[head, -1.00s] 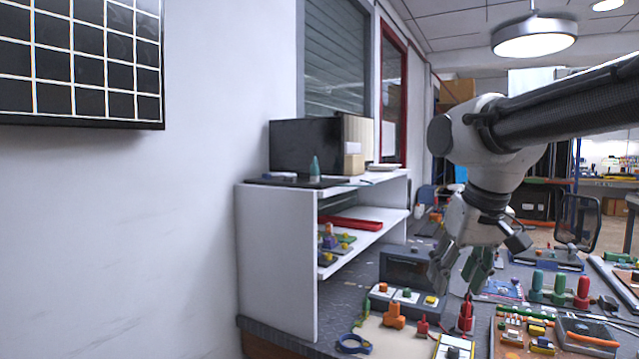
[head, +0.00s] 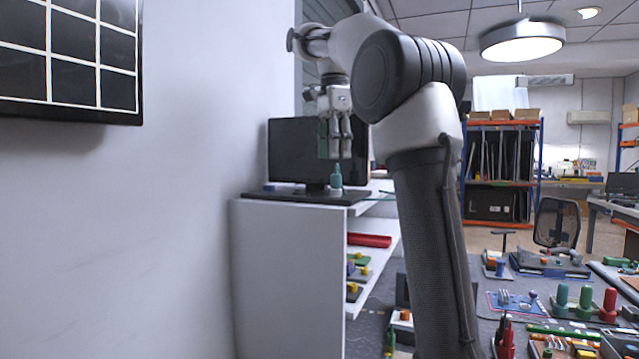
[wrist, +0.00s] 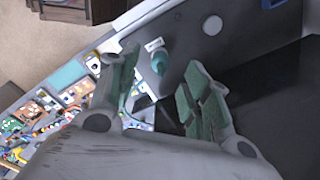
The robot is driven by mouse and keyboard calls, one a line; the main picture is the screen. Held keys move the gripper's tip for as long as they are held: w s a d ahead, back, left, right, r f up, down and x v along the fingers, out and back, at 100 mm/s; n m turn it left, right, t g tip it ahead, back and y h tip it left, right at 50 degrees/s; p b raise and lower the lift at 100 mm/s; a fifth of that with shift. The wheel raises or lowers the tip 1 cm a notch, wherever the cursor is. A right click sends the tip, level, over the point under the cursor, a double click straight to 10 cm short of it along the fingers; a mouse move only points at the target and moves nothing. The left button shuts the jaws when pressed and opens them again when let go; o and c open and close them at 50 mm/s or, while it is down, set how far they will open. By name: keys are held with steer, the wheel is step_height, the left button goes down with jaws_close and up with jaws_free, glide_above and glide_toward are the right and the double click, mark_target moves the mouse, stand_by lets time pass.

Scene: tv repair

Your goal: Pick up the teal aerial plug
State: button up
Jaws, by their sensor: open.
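The teal aerial plug (head: 336,178) stands upright on the dark base in front of a black screen, on top of the white shelf unit. In the wrist view the teal plug (wrist: 159,63) shows beyond and between the two fingertips, seen from above. My gripper (head: 335,157) points down just above the plug, and its fingers have teal-green pads. In the wrist view my gripper (wrist: 163,82) is open with nothing between the pads. The fingers look close to the plug, but I cannot tell the exact gap.
The black screen (head: 290,152) stands close behind the gripper. The white shelf unit (head: 290,275) holds a red tray (head: 369,240) and several coloured parts on lower levels. A workbench with green and red pegs (head: 609,303) lies at the right. The white wall is at the left.

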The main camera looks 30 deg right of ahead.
mark_target(336, 177)
steer(key=shift+s+f, duration=0.1)
steer(key=shift+f, duration=0.75)
steer(key=f, duration=0.5)
steer(key=shift+d+f, duration=0.15)
steer(key=shift+d, duration=0.2)
steer(key=c, duration=1)
